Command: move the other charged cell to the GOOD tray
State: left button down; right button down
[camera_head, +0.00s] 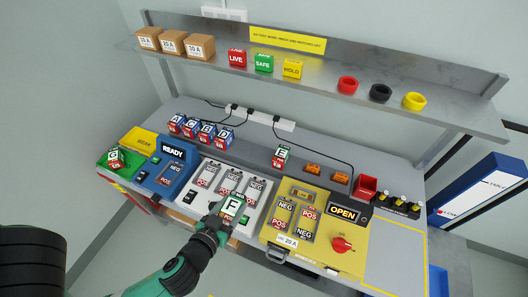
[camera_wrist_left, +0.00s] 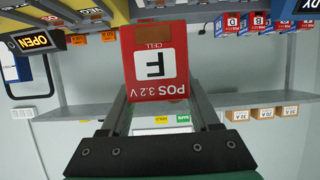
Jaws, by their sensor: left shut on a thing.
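My left gripper (camera_head: 222,222) is shut on cell F (camera_head: 234,206), above the front of the white charger unit (camera_head: 256,175). In the left wrist view, cell F (camera_wrist_left: 156,62) shows a red face reading POS 3.2 V between the gripper's fingers (camera_wrist_left: 160,85). The green tray (camera_head: 104,161), its label not readable, is at the far left with cell G (camera_head: 114,156) in it. The yellow WEAK tray (camera_head: 138,136) is behind it. Cell E (camera_head: 281,157) stands alone on the bench. Cells A, B, C and D (camera_head: 200,131) stand in a row at the back. My right gripper is not in view.
The blue READY unit (camera_head: 180,150) lies between the green tray and the charger. The yellow OPEN box (camera_head: 343,240) with a red knob is at right. A red bin (camera_head: 365,187) stands behind it. A shelf (camera_head: 325,70) with boxes, signs and rings runs above.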

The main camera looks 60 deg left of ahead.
pick_arm(q)
jog(key=shift+w+a+r, duration=0.15)
jog(key=shift+w+r, duration=0.2)
jog(key=shift+w, duration=0.1)
jog(key=w+d+r+m+t+h, duration=0.1)
jog(key=w+d+m+t+h, duration=0.2)
jog(key=w+d+m+h, duration=0.75)
jog(key=s+d+r+n+y+p, duration=0.2)
jog(key=s+r+p, duration=0.1)
jog(key=r+p, duration=1.3)
jog(key=p, duration=0.7)
jog(key=shift+d+n, duration=0.35)
